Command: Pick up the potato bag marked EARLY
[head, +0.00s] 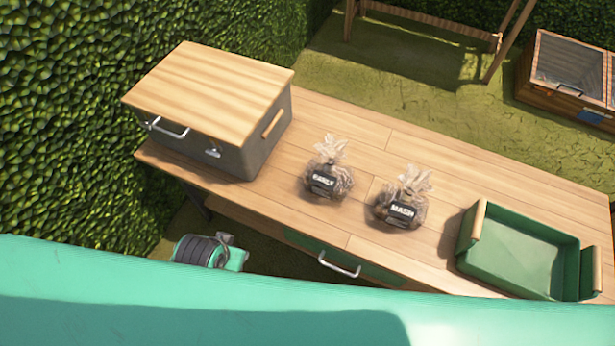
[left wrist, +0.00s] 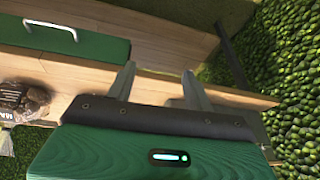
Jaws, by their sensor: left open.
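The potato bag marked EARLY (head: 326,181) stands on the wooden table in the head view. It is clear plastic with dark contents, a gathered top and a black label. A similar bag marked MASH (head: 404,207) stands to its right, a short gap apart. My left gripper (left wrist: 158,70) shows in the left wrist view with its two fingers apart and nothing between them. A dark potato bag (left wrist: 22,98) is at that view's left edge, well to the side of the fingers; its label is partly cut off. My right gripper is in neither view.
A grey box with a wooden lid (head: 215,85) stands left of the bags. A green tray with wooden handles (head: 520,255) is at the table's right. A green drawer with a metal handle (head: 338,265) is in the table front. Bare tabletop (head: 390,148) lies behind the bags.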

